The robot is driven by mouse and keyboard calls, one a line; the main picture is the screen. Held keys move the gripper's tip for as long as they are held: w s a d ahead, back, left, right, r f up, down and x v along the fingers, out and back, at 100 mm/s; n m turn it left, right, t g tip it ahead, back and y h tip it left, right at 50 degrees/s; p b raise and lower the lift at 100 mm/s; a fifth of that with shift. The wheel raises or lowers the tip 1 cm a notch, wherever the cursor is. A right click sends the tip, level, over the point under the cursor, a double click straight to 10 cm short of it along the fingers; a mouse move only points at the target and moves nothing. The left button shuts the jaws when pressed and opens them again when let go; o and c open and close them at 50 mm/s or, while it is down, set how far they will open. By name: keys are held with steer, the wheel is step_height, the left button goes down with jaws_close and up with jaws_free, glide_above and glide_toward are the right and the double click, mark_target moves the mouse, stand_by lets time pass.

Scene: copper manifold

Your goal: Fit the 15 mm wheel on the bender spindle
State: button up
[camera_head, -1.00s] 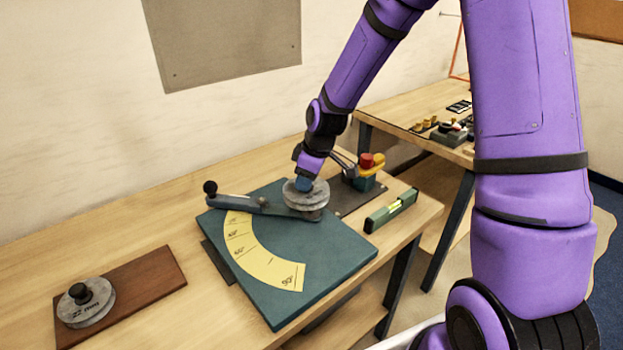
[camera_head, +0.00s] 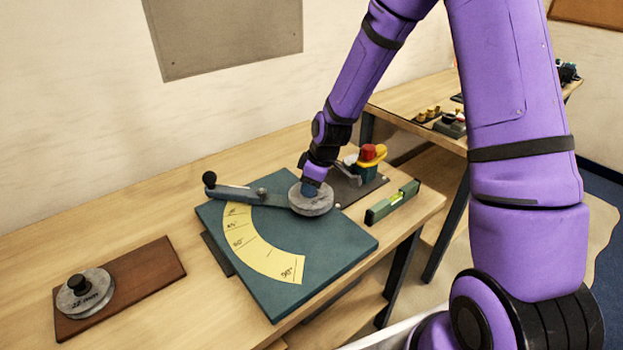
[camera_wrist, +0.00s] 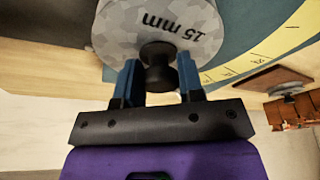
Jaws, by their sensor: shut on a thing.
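The 15 mm wheel (camera_wrist: 160,22) is a grey disc with a black knob, its marking readable in the wrist view. My gripper (camera_wrist: 158,75) is shut on the black knob, with a blue finger on each side. In the head view the wheel (camera_head: 312,203) lies flat at the bender's pivot end, beside the lever arm (camera_head: 245,194). The bender (camera_head: 330,240) is a teal plate with a yellow angle scale (camera_head: 250,243). The spindle is hidden under the wheel. I cannot tell whether the wheel is fully seated.
The 22 mm wheel (camera_head: 86,291) sits on a brown board (camera_head: 150,272) at the left. A green level (camera_head: 392,203) lies right of the bender. A second bench (camera_head: 410,107) is at the back right.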

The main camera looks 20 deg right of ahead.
steer(key=shift+f, duration=0.3)
steer(key=o, duration=1.5)
steer(key=shift+r, duration=3.45)
